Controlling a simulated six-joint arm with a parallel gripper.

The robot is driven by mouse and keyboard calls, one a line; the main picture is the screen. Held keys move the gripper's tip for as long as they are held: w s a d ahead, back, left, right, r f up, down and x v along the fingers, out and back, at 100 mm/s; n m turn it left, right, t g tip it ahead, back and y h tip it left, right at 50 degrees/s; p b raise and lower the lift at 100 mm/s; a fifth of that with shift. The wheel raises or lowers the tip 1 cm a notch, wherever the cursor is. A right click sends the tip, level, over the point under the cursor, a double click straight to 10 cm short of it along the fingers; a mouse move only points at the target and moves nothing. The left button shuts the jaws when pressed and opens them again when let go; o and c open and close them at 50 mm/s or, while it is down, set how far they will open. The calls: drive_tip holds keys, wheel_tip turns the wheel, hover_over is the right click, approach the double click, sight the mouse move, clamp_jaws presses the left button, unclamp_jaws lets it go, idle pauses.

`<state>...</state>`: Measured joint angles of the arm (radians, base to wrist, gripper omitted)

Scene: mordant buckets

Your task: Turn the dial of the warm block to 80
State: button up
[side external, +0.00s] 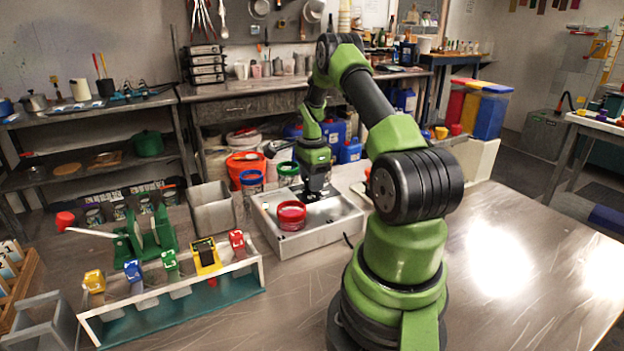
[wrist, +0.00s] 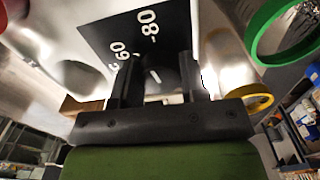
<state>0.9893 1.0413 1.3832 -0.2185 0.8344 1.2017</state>
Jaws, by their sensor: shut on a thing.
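The warm block (side external: 335,230) is a pale, low box on the bench in the side view, with a red-rimmed pot (side external: 291,215) on its left part. My gripper (side external: 314,192) points down over its back right part. In the wrist view, my gripper (wrist: 155,80) is shut on the dark dial (wrist: 155,75), one finger on each side. The dial's short white mark tilts up and left, seemingly between 60 and 80. The black scale plate (wrist: 130,42) shows 60 and 80; its other numbers are hidden or cut off.
Blue-rimmed (side external: 252,182) and green-rimmed (side external: 288,174) pots stand behind the block. A grey bin (side external: 212,208) is left of it. A rack with coloured clips (side external: 170,290) stands at the front left. The bench at right is clear.

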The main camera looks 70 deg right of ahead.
drive_tip(key=shift+r+m, duration=0.1)
drive_tip(key=shift+m, duration=0.8)
drive_tip(key=o, duration=0.9)
wheel_tip(320, 180, up, 10)
drive_tip(key=shift+f, duration=0.1)
